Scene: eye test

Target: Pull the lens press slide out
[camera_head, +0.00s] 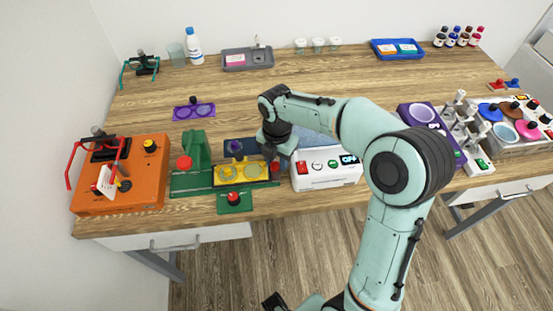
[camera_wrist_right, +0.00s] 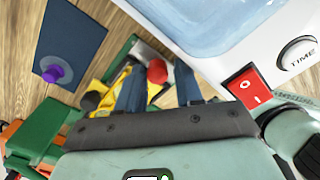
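The green lens press (camera_head: 197,150) stands on the table left of the middle, with a red knob (camera_head: 184,162) at its left. Its yellow slide (camera_head: 228,174) has two round lens seats and lies to the right of the press's upright part. The slide's red handle knob (camera_head: 275,167) is at its right end; it also shows in the right wrist view (camera_wrist_right: 157,71). My right gripper (camera_wrist_right: 158,88) is open, its two fingers spread on either side of the red knob. I cannot tell whether they touch it.
A white machine (camera_head: 326,170) with a red switch stands close right of my right gripper. A dark blue plate (camera_head: 240,146) with a purple knob lies behind the slide. A small green plate with a red knob (camera_head: 233,198) lies in front. An orange box (camera_head: 150,185) stands left.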

